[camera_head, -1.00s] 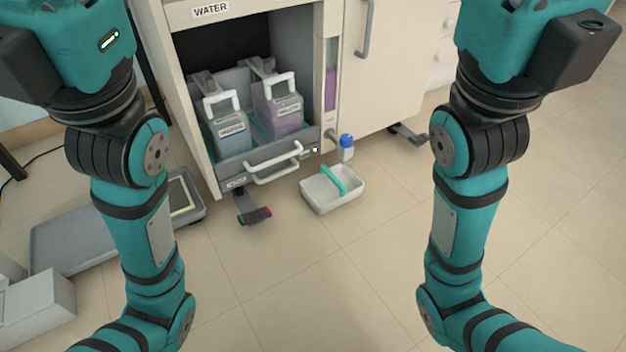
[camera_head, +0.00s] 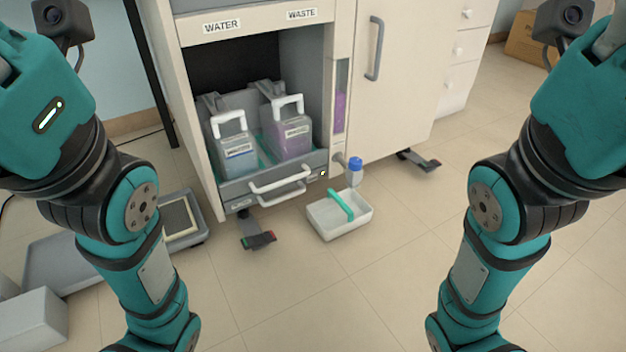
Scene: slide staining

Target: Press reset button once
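No button labelled reset can be made out. A small bright spot (camera_head: 322,173) shows at the right end of the drawer front, too small to tell what it is. The cabinet (camera_head: 200,120) has an open lower bay under WATER and WASTE labels. My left arm (camera_head: 150,265) rises along the left side and my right arm (camera_head: 475,270) along the right side. Both stand apart from the cabinet in the picture. The fingers of both grippers are out of the picture.
Two handled containers, one clear (camera_head: 235,158) and one purple (camera_head: 290,138), stand in the pulled-out drawer (camera_head: 235,190). A grey floor scale (camera_head: 50,257) lies left.

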